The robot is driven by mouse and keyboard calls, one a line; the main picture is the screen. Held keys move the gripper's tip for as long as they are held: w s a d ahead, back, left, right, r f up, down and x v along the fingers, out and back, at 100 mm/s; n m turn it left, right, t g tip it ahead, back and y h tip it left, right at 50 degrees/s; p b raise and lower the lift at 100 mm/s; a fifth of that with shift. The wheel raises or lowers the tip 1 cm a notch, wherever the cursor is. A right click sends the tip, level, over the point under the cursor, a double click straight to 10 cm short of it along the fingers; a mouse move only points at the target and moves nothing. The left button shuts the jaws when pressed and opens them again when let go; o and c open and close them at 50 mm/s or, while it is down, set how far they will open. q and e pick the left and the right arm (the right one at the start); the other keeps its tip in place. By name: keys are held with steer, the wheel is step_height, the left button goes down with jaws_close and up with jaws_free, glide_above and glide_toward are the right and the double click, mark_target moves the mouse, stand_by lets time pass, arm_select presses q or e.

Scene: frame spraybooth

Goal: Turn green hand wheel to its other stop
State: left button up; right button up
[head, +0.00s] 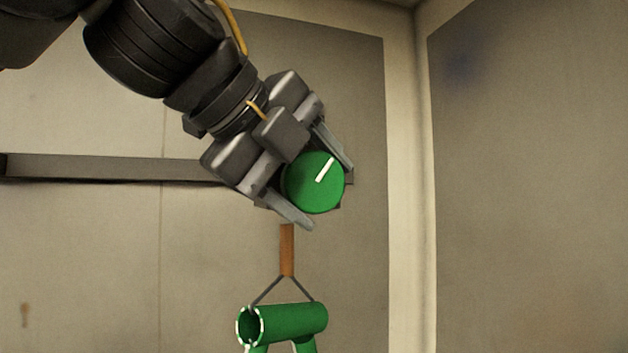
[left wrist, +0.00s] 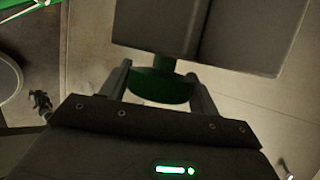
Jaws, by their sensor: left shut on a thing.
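The green hand wheel (head: 309,190) is a round green disc with a white line that points to the upper right in the head view. It sits at the end of a grey rail on the wall. My left gripper (head: 333,196) comes in from the upper left, with one finger on each side of the wheel, and is shut on it. In the left wrist view the wheel (left wrist: 158,88) shows dark green between the two fingers (left wrist: 160,92), below a grey block. My right gripper is not in view.
A green tube frame (head: 295,320) hangs below the wheel from an orange-brown strap (head: 287,250) with a dark wire yoke. The grey rail (head: 110,169) runs along the wall to the left. A wall corner stands to the right, with clear space before it.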

arm_select(q)
steer(key=o, duration=1)
steer(key=shift+c, duration=0.2)
steer(key=b+v, duration=0.2)
steer(key=v, duration=0.8)
steer(key=shift+s+a+r, duration=0.2)
steer(key=shift+r, duration=0.05)
